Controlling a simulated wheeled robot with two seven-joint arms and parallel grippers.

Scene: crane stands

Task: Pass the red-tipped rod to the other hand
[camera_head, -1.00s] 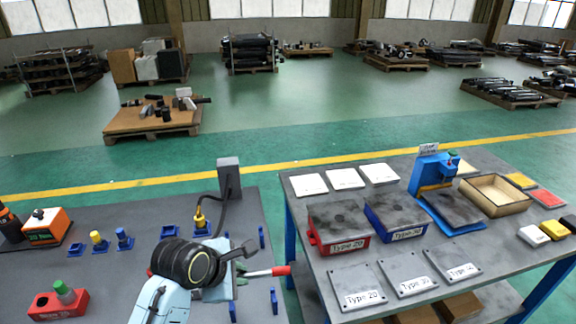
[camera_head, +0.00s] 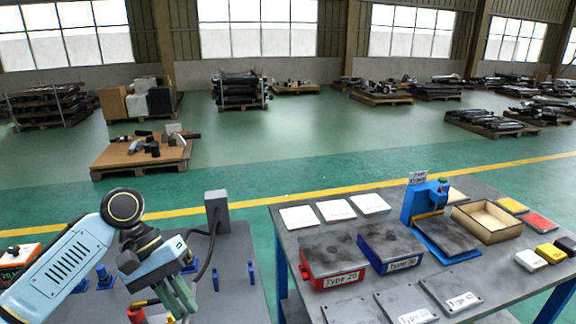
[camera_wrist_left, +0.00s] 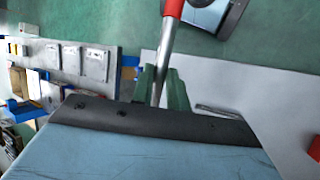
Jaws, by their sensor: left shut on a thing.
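My left gripper (camera_head: 178,298) has green fingers and points down over the left table at the bottom of the head view. In the left wrist view its fingers (camera_wrist_left: 161,90) are shut on the metal rod (camera_wrist_left: 165,50). The rod sticks out past the fingers to a red end (camera_wrist_left: 174,8) at the top edge of that view. In the head view a red tip (camera_head: 137,315) shows just left of the fingers; most of the rod is hidden or out of frame. My right gripper is in neither view.
A grey post (camera_head: 217,208) with a cable stands at the left table's back. Blue holders (camera_head: 105,277) stand on that table. The right table carries a red bin (camera_head: 332,262), a blue bin (camera_head: 391,246), a blue press (camera_head: 428,208) and a wooden tray (camera_head: 487,221). A gap separates the tables.

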